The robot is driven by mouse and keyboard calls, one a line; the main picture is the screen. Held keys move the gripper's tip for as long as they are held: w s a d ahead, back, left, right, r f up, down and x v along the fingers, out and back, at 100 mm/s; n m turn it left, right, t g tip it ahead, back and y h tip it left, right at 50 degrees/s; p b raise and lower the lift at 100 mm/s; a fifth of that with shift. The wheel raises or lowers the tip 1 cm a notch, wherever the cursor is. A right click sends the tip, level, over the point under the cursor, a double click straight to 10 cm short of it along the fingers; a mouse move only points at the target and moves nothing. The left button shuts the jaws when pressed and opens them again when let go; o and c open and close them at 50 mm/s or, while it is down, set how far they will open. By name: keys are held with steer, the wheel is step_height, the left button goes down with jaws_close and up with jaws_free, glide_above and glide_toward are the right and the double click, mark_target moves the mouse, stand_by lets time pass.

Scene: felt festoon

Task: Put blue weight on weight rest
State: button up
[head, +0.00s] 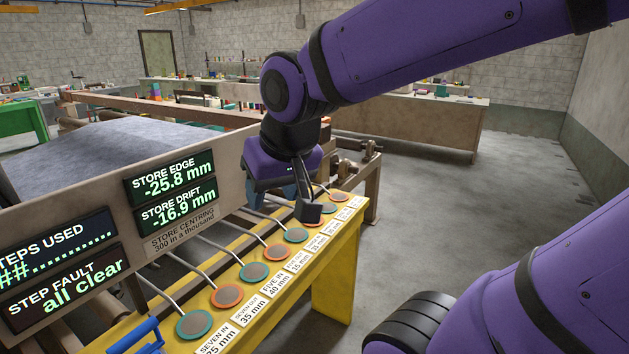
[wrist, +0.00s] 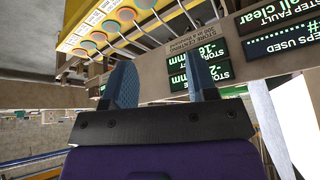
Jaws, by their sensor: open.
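My gripper (head: 283,195) hangs from the purple arm over the far part of the yellow bench (head: 335,262). In the wrist view my gripper (wrist: 161,78) shows two blue fingers spread apart with nothing between them. A blue frame-like object (head: 140,338) is at the near left end of the bench, cut off by the bottom edge in the head view. I cannot tell whether it is the blue weight or the weight rest. No other clear candidate for either shows.
Teal- and orange-rimmed discs, such as the nearest teal one (head: 194,324), line the bench, with rods behind them and white labels in front. A panel with lit displays (head: 170,175) stands left of the bench. Open floor (head: 420,220) lies to the right.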

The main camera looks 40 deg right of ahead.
steer(key=s+d+r+n, duration=0.2)
steer(key=s, duration=0.4)
steer(key=shift+s+d+r, duration=0.2)
steer(key=shift+d+r, duration=0.1)
steer(key=shift+r, duration=0.1)
steer(key=shift+c, duration=0.5)
stand_by(1.2)
